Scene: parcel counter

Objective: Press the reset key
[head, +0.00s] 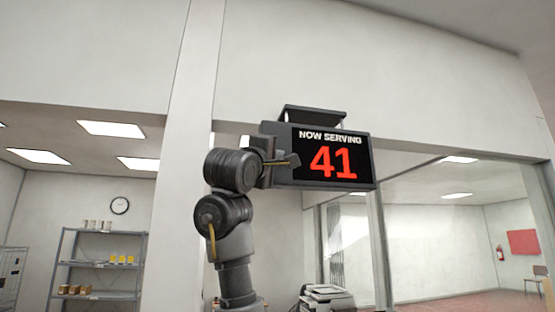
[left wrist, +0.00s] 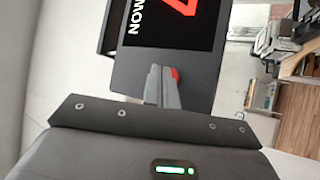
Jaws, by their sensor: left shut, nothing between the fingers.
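The dark display box (head: 283,175) reads "NOW SERVING 41" in the head view, and its screen shows rotated in the left wrist view (left wrist: 185,28). A small red patch (left wrist: 175,74), which looks like the reset key, shows on the box's dark casing in the left wrist view. It is partly hidden behind my fingers. My left gripper (head: 292,160) is shut and empty, its tips at the box's left part. In the left wrist view the fingers (left wrist: 161,74) overlap the casing beside the red patch. I cannot tell whether they touch it. My right gripper is not in view.
A white pillar (head: 180,120) stands left of the display. Shelves (head: 100,262) with small boxes stand far back on the left. A printer (head: 328,296) is below the display. Glazing and an open room lie to the right.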

